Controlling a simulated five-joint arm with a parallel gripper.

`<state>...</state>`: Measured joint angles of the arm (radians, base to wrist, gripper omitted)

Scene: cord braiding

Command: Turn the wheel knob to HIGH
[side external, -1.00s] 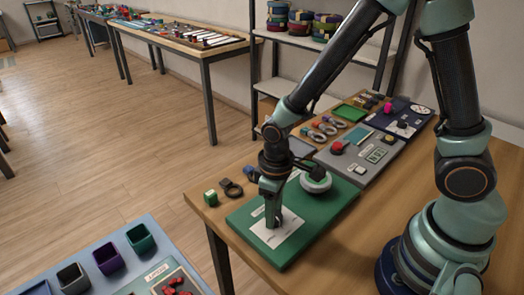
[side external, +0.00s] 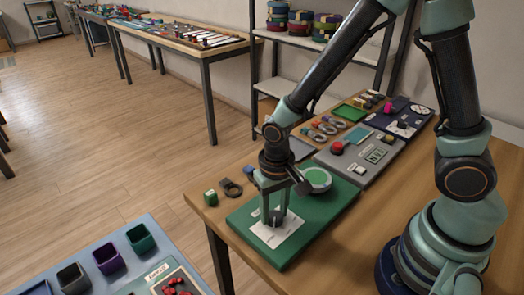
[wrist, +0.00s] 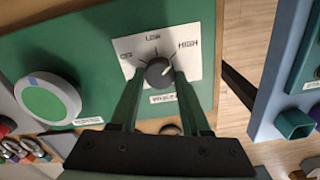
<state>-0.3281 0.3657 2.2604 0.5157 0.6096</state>
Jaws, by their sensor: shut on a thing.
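The wheel knob (wrist: 157,74) is a small dark round knob on a white label plate (wrist: 126,47) marked OFF, LOW and HIGH. A short light pointer mark on its top appears to point right and slightly up, towards the HIGH side. My gripper (wrist: 160,80) has one finger on each side of the knob and is shut on it. In the side view the gripper (side external: 275,219) points straight down at the plate, and the knob shows dark between the fingers. The plate sits on a green panel (side external: 318,222).
A large round green-topped dial (wrist: 48,103) is on the same panel; it also shows in the side view (side external: 316,180). A grey panel with a red button (side external: 337,148) lies behind. A green cube (side external: 210,198) and a dark ring (side external: 232,189) lie at the table's left edge.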

